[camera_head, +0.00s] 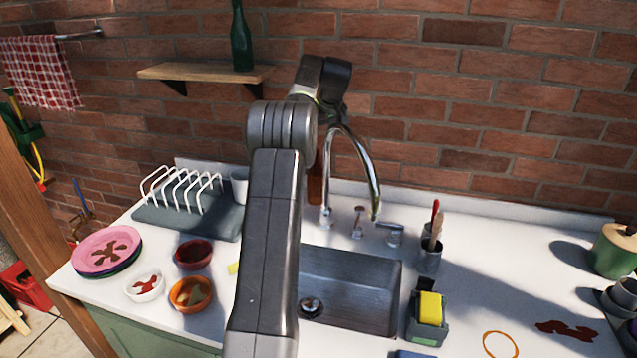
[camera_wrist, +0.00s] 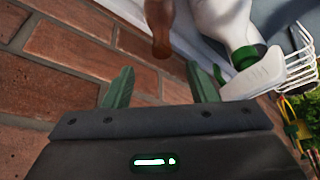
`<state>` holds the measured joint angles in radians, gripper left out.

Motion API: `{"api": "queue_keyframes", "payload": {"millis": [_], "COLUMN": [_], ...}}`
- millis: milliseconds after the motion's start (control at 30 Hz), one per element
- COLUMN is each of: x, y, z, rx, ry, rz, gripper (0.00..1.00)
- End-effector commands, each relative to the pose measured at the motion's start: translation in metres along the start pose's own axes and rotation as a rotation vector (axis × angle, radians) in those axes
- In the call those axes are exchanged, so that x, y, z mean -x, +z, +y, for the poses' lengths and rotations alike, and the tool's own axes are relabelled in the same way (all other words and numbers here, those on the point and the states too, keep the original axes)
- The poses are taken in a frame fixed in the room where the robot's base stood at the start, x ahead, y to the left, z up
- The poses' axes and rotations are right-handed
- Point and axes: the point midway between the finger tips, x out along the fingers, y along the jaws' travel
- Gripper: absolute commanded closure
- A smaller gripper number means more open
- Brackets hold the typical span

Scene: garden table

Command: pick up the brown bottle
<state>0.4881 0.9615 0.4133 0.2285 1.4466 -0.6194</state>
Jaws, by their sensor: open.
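The brown bottle (camera_wrist: 160,22) shows at the top middle of the wrist view, its narrow neck pointing down in the picture toward the space between my fingers. In the head view only a brown sliver of it (camera_head: 314,186) shows behind my arm, beside the tap. My gripper (camera_wrist: 160,72) is open, its two green fingers apart with nothing between them. The bottle's neck end lies beyond the fingertips and looks apart from them.
A white bottle with a green cap (camera_wrist: 232,35) stands close beside the brown bottle. The tap (camera_head: 366,165) rises just right of it, above the sink (camera_head: 350,285). The dish rack (camera_head: 185,215) is to the left. The brick wall is close behind. A shelf (camera_head: 205,72) holds a green bottle (camera_head: 241,40).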

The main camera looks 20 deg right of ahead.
Motion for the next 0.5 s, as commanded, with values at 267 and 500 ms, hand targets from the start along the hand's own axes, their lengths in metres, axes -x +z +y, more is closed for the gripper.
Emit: {"api": "queue_keyframes", "payload": {"millis": [267, 500], "x": [-0.047, -0.066], "y": [0.001, 0.002], "z": [0.000, -0.002], "rx": [-0.001, 0.000], "ry": [-0.001, -0.002], "rz": [-0.002, -0.003], "gripper": [0.48, 0.48]}}
